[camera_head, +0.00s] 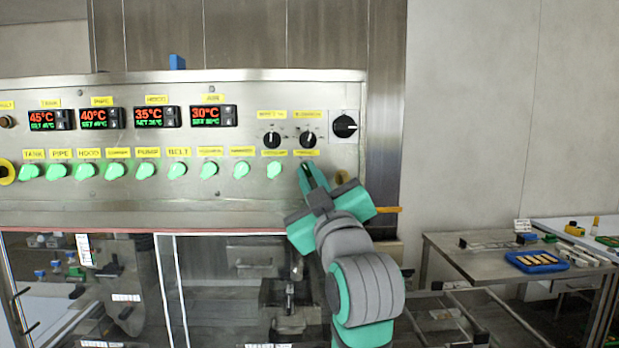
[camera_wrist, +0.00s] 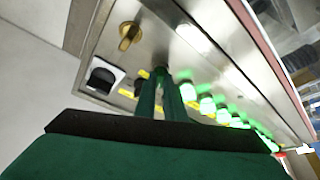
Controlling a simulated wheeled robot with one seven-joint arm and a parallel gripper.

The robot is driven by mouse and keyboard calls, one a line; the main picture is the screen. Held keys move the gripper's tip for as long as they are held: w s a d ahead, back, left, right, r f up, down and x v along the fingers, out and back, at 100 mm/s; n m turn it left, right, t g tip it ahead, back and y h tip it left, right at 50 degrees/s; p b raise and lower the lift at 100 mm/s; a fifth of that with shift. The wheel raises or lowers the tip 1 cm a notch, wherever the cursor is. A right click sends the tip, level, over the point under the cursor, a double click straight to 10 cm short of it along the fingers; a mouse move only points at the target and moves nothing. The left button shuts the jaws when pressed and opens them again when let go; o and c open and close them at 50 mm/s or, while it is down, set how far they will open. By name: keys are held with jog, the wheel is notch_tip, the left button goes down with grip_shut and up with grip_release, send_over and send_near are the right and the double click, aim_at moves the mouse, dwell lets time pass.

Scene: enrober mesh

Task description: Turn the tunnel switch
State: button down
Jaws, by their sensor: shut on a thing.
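A row of lit green switches with yellow labels runs along the lower part of the steel control panel (camera_head: 120,195). My gripper (camera_head: 309,173) reaches up to the right end of this row, just below the last yellow label, which is too small to read surely. In the wrist view my gripper (camera_wrist: 161,78) has its fingers close together at the panel face, shut on the end switch. The fingers hide nearly all of that switch, so its angle and light cannot be told. The nearest uncovered green switch (camera_head: 274,170) is just left of my gripper; it glows in the wrist view.
Two black knobs, the nearer one (camera_head: 308,139) just above my gripper, and a larger black rotary switch (camera_head: 345,126) sit close by. A brass knob (camera_wrist: 130,36) stands out right of the fingers in the head view. A table (camera_head: 480,255) with a blue tray (camera_head: 537,262) is at right.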

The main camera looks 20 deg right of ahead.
jog(key=shift+f, duration=0.1)
dwell(0.3)
jog(key=c, duration=1.8)
grip_release()
jog(key=shift+c, duration=0.2)
jog(key=v, duration=1)
jog(key=shift+s, duration=0.35)
jog(key=shift+d+f, duration=0.1)
